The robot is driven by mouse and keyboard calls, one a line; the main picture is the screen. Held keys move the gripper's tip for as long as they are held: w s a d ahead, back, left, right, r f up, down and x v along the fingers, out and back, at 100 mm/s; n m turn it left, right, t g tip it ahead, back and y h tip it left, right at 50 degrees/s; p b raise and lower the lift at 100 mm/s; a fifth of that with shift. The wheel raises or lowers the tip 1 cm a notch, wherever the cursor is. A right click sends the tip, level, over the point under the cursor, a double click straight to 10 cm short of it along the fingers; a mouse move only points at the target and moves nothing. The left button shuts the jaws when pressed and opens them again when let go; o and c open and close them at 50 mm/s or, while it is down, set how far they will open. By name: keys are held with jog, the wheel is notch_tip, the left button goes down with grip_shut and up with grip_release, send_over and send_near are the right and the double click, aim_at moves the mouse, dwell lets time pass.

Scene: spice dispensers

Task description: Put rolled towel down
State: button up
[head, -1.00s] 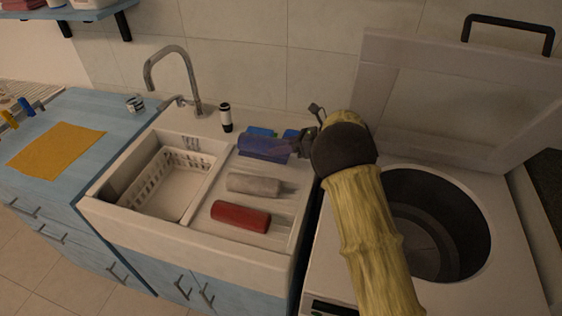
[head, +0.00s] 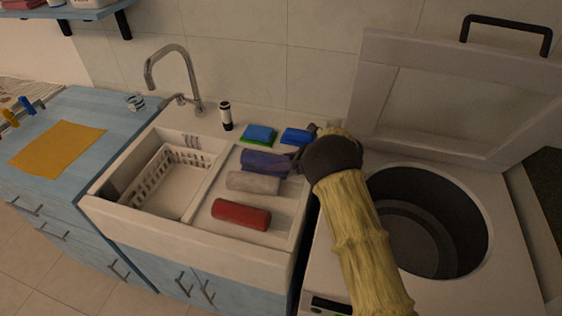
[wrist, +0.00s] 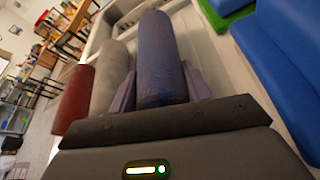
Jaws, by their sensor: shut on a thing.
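A dark blue-purple rolled towel (head: 264,163) is at the back of a row of rolls on the sink's drainboard. In the wrist view the blue roll (wrist: 160,62) lies lengthwise between the two purple-grey fingers of my gripper (wrist: 160,88). My gripper is shut on it from its right end. A grey roll (head: 253,183) is just in front of it, and a red roll (head: 241,214) is further forward. The blue roll looks level with them; whether it touches the board is hard to tell.
Blue and green sponges (head: 260,134) and another blue sponge (head: 297,136) lie behind the roll. A black-and-white bottle (head: 226,116) stands by the faucet (head: 174,70). A white basket (head: 172,181) sits in the left basin. The open washer (head: 480,195) is at right.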

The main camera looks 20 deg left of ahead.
jog(key=shift+s, duration=0.1)
jog(key=shift+a+f, duration=0.1)
jog(key=o, duration=1)
jog(key=shift+o, duration=0.2)
jog(key=shift+r, duration=0.2)
jog(key=b+v, duration=0.1)
jog(key=v, duration=0.6)
jog(key=shift+d, duration=0.25)
